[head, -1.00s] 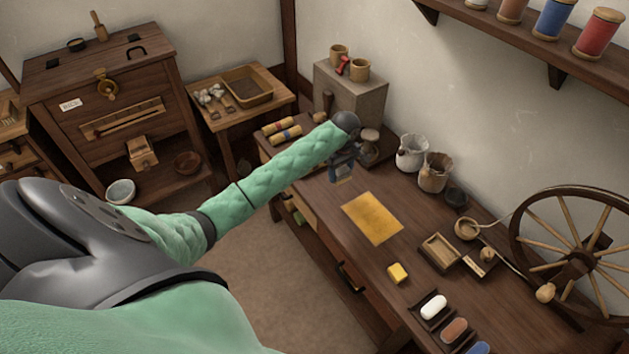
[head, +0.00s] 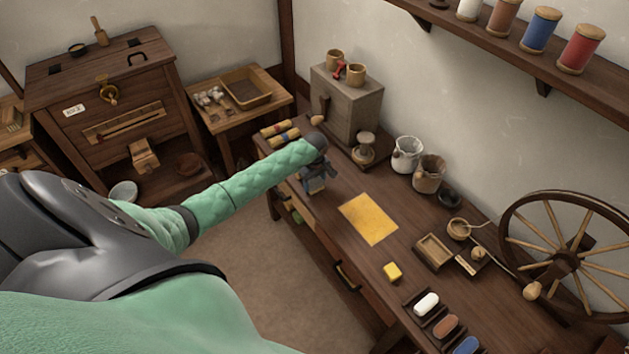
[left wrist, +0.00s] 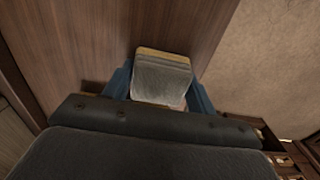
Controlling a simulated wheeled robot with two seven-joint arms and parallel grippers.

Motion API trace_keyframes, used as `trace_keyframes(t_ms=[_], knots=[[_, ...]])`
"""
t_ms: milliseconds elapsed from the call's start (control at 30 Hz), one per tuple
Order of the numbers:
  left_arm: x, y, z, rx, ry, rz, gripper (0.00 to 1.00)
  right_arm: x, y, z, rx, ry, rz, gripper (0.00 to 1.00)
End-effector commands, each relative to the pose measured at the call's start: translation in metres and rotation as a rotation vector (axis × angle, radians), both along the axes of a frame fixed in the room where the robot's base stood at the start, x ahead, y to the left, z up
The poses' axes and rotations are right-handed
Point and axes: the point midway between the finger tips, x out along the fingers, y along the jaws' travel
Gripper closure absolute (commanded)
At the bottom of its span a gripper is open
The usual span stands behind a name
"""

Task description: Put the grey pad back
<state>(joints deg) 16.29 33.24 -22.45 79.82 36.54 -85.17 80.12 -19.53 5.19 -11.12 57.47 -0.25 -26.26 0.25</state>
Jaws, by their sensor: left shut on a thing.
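My left gripper (head: 316,184) is low over the far left part of the long wooden table, left of the yellow sheet. In the left wrist view its blue fingers are shut on the grey pad (left wrist: 162,80), a small grey block with a tan edge. In the head view the pad is mostly hidden by the gripper and too small to make out. Whether it touches the table I cannot tell. My right gripper is not in view.
On the table (head: 330,225) lie a yellow sheet (head: 369,219), a yellow block (head: 392,271) and dark holders with a white pad (head: 426,303), a brown pad (head: 446,326) and a blue pad (head: 468,345). A grey box (head: 347,101) and a spinning wheel (head: 566,262) stand nearby.

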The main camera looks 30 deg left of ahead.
Motion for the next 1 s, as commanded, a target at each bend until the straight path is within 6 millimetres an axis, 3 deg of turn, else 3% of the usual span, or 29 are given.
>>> trace_keyframes(t_ms=[433,467,533,567,867,1000], knots=[[0.0,0.0,-0.006,0.0,0.0,0.0,0.72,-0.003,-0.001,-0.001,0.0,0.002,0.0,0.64],[0.0,0.0,-0.006,0.001,0.0,0.0,0.38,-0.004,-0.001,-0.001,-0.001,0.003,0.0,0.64],[0.0,0.0,-0.006,0.001,0.0,0.0,0.24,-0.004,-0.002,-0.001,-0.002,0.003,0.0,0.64],[0.0,0.0,-0.006,0.001,0.0,0.0,0.22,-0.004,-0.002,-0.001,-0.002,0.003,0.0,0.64],[0.0,0.001,-0.005,0.001,0.0,0.0,0.22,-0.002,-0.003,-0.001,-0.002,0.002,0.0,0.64],[0.001,0.0,0.005,-0.001,-0.003,-0.001,0.22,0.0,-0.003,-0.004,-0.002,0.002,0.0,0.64]])
